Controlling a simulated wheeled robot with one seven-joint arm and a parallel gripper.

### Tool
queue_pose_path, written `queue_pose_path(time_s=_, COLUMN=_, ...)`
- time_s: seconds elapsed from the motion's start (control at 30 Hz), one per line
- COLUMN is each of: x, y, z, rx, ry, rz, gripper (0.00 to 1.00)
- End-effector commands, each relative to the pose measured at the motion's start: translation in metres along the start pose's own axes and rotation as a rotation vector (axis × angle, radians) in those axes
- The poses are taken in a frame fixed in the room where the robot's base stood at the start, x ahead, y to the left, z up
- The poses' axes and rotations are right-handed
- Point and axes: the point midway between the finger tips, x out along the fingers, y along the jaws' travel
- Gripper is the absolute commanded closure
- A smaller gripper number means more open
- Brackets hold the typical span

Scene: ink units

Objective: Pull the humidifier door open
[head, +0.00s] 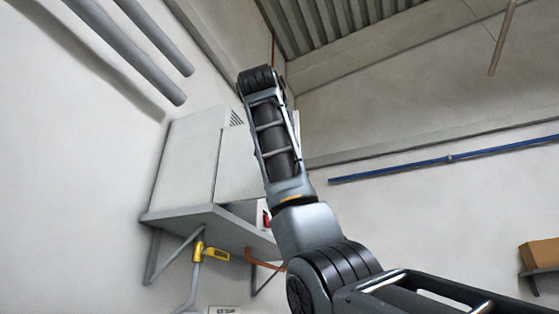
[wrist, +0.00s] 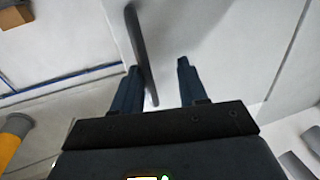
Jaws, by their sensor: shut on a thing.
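The humidifier (head: 186,158) is a pale box on a wall shelf, left of centre in the head view. My arm crosses in front of its right part and hides much of its front and my gripper there. In the wrist view, a pale panel (wrist: 225,45) fills the upper right, and a long dark bar (wrist: 138,40), seemingly the door handle, runs down between the fingers of my gripper (wrist: 158,80). The bar lies close to the left finger. My gripper is shut on this bar.
The grey shelf (head: 205,218) rests on wall brackets. A yellow-handled fitting (head: 212,253) and an orange pipe (head: 262,262) are below it. Thick grey pipes (head: 125,50) run at upper left. A blue pipe (head: 440,160) crosses the right wall; a carton (head: 542,254) sits far right.

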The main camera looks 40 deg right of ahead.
Motion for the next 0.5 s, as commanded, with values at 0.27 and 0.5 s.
queue_pose_path(time_s=0.27, x=0.001, y=-0.001, z=0.001, rx=-0.001, ry=-0.003, rz=-0.001, gripper=0.63)
queue_pose_path(time_s=0.5, x=-0.019, y=-0.001, z=0.003, rx=0.0, ry=0.0, rz=-0.004, gripper=0.63)
